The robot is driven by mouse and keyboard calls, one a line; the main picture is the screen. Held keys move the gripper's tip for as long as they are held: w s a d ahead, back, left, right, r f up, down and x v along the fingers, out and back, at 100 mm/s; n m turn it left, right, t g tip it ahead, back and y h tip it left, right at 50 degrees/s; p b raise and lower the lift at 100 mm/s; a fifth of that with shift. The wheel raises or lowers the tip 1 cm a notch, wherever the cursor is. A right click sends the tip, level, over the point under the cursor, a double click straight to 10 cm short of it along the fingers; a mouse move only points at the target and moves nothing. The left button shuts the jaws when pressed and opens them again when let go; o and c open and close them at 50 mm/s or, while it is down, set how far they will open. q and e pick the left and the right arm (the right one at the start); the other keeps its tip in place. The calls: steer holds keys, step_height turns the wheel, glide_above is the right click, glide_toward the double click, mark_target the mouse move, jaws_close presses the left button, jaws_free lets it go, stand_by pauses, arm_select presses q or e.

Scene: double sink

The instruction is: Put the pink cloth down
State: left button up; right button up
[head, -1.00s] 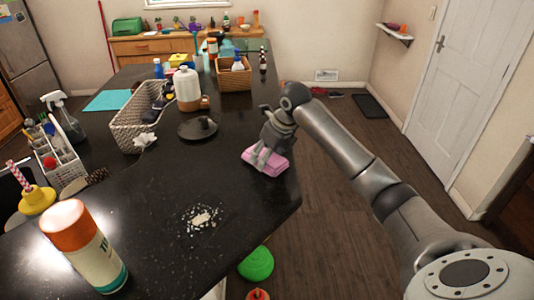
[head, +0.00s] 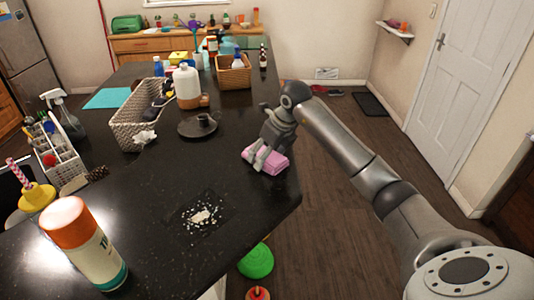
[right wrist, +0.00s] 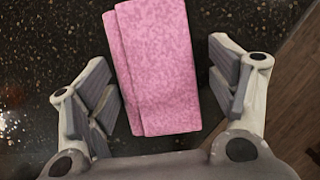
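The pink cloth (head: 270,157) is a folded pad lying on the black countertop near its right edge. My right gripper (head: 263,165) is just above and around it in the head view. In the right wrist view the cloth (right wrist: 158,70) lies between the two fingers of my right gripper (right wrist: 172,95), which are spread apart. A gap shows on both sides, narrower on the left, so the gripper is open and not closed on the cloth. My left gripper is not in view.
A patch of white crumbs (head: 201,216) lies on the counter in front of the cloth. A dark round lidded dish (head: 199,127), a wicker basket (head: 130,125) and an orange-capped can (head: 88,250) stand to the left. The counter's right edge is close to the cloth.

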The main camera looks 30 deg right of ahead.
steer(key=b+v, duration=0.3)
steer(key=v, duration=0.9)
